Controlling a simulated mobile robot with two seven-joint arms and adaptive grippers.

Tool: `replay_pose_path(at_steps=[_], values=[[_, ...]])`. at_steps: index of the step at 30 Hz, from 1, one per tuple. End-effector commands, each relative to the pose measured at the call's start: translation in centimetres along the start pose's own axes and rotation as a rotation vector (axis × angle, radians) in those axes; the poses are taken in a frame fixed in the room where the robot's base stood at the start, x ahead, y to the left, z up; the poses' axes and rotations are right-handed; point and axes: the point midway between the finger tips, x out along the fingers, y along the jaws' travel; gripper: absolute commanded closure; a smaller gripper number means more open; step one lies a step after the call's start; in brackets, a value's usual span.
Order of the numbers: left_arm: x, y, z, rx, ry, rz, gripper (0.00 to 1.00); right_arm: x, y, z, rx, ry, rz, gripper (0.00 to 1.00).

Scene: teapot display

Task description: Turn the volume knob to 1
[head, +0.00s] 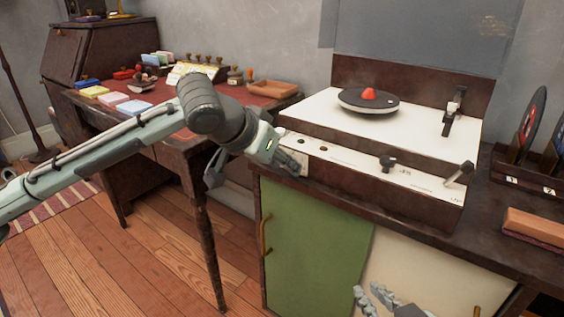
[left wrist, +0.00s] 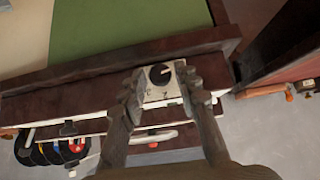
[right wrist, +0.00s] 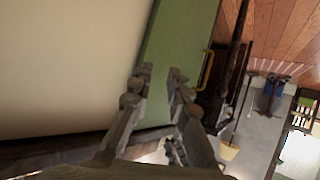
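The volume knob (left wrist: 160,75) is a round black dial with a pale pointer line, on a white plate (left wrist: 165,97) with small marks at the record player's end. In the left wrist view the pointer slants to the upper right. My left gripper (left wrist: 160,82) is open, with one finger on each side of the knob; I cannot tell whether they touch it. In the head view my left gripper (head: 291,163) is at the front left corner of the record player (head: 345,122) and hides the knob. My right gripper (right wrist: 160,73) is open and empty, low before the cabinet; it also shows in the head view (head: 376,296).
A black disc with a red centre (head: 368,97) lies on the player. The tone arm (head: 450,112) and a lever (head: 459,174) stand at its right. A green cabinet door (head: 310,235) is below. A desk (head: 175,125) with small items stands left. Records (head: 530,125) stand right.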

Motion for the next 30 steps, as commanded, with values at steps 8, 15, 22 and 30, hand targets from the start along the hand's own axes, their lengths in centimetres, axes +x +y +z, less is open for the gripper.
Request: replay_pose_path(at_steps=[8, 15, 22, 30], values=[[0.0, 0.0, 0.0, 0.000, 0.000, 0.000, 1.00, 0.0, 0.0, 0.0, 0.000, -0.001, 0.001, 0.83], [-0.1, 0.1, -0.1, 0.010, 0.000, -0.010, 1.00, -0.2, 0.5, 0.8, -0.002, -0.046, 0.010, 0.83], [-0.2, 0.3, -0.1, 0.056, -0.001, -0.054, 1.00, -1.6, 3.0, 5.5, -0.011, -0.277, 0.062, 0.83], [-0.2, 0.5, -0.1, 0.144, -0.002, -0.143, 1.00, -7.0, 7.0, 12.7, 0.002, -0.669, 0.157, 0.83]])
